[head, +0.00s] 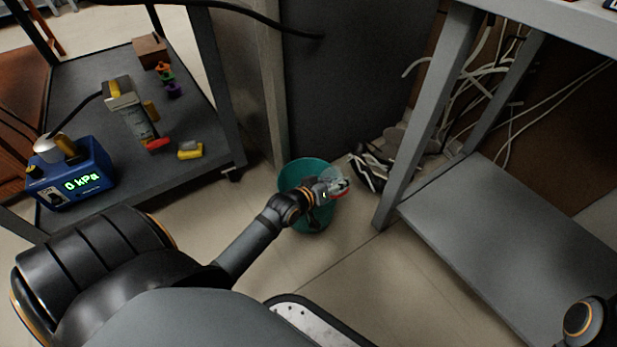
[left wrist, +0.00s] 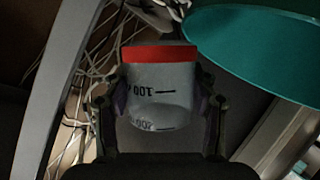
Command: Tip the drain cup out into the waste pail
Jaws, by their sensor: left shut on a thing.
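The drain cup (left wrist: 162,88) is a clear cup with dark printed marks and a red band. My left gripper (head: 328,188) is shut on the cup, with a finger on each side of it in the left wrist view (left wrist: 160,105). In the head view the small clear cup (head: 337,179) is over the right side of the teal waste pail (head: 292,175). The pail stands on the floor and my left forearm hides part of it. In the left wrist view the pail (left wrist: 270,45) is at upper right. I cannot tell what the cup contains.
A grey cart shelf (head: 80,75) at left carries a blue pressure box (head: 72,178) reading 0 kPa and several small items. A grey bench leg (head: 425,120) and low shelf (head: 500,225) stand right of the pail. Loose cables (head: 490,75) hang behind.

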